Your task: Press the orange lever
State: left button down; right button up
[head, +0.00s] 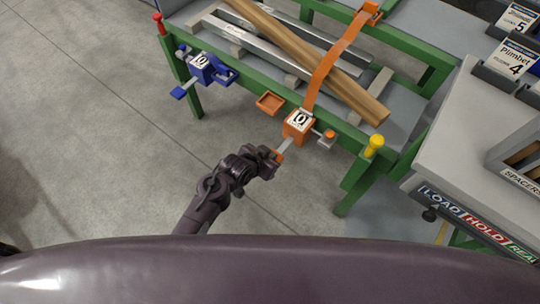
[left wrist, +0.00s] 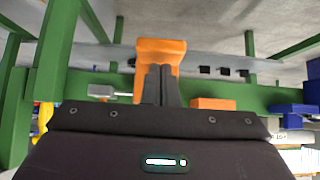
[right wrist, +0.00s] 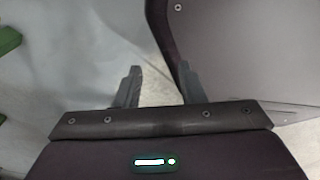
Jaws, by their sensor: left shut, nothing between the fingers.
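The orange lever is a grey arm with an orange end (head: 279,157), coming out of an orange box (head: 299,124) marked 0 on the green table's front edge. My left gripper (head: 273,158) is at the lever's end in the head view. In the left wrist view its shut, empty fingers (left wrist: 160,84) overlap the lower part of the orange end piece (left wrist: 160,50). I cannot tell whether they touch it. My right gripper (right wrist: 160,88) shows only in the right wrist view, its fingers apart with nothing between them.
A blue box with a blue lever (head: 200,68) is on the same table edge to the left. An orange strap (head: 332,65) crosses the wooden and metal bars (head: 290,55). An orange tray (head: 270,102) and a yellow knob (head: 373,145) are nearby. Floor at left is clear.

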pick_arm(q)
jog(key=shift+f, duration=0.15)
